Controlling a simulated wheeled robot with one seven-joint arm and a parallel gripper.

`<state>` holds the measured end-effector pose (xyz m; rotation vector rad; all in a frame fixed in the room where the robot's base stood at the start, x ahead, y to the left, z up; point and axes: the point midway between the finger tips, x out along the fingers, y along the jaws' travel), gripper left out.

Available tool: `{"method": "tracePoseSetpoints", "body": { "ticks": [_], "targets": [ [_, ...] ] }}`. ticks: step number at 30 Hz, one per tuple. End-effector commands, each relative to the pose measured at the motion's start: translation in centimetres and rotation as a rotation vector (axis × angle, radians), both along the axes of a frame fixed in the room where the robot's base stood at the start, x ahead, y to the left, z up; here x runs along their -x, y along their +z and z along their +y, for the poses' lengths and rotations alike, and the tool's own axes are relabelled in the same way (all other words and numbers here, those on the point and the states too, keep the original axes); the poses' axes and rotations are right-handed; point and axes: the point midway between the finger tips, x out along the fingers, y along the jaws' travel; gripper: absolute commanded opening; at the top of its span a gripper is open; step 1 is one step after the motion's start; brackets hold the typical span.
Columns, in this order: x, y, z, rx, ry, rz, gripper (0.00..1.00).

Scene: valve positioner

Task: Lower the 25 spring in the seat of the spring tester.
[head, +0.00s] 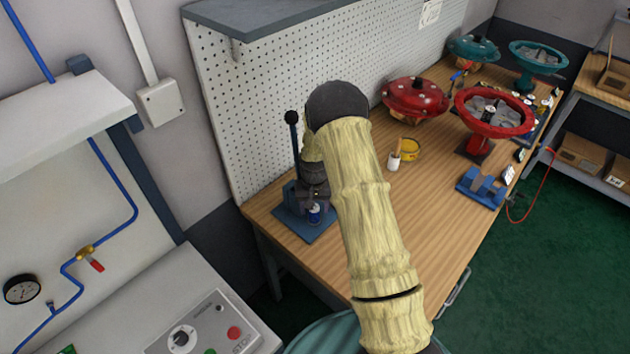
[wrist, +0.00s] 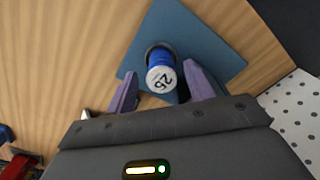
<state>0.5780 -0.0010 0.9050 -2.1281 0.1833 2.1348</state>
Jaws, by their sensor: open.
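The 25 spring (wrist: 161,72) is a blue cylinder with a white top marked 25, seen end-on in the wrist view. Its far end meets a dark round seat on the blue base plate of the spring tester (wrist: 205,45). It also shows in the head view (head: 314,214), low at the front of the spring tester (head: 296,229). My gripper (wrist: 159,76) is open, its two purple fingers apart on either side of the spring, with a gap visible at each side. In the head view my gripper (head: 314,195) is just above the spring, partly hiding the tester.
The tester's black-knobbed lever (head: 292,118) stands upright just left of my arm. A perforated wall panel (head: 250,110) is close behind.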

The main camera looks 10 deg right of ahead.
Motion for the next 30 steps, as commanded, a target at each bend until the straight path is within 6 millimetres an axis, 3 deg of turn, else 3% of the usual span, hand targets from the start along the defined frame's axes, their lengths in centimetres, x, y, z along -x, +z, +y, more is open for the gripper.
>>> {"method": "tracePoseSetpoints", "body": {
  "ticks": [21, 30],
  "targets": [
    [-0.2, 13.0, -0.1, 0.0, -0.001, -0.007, 0.57],
    [-0.1, 14.5, -0.2, 0.001, -0.002, -0.003, 0.57]
  ]
}}
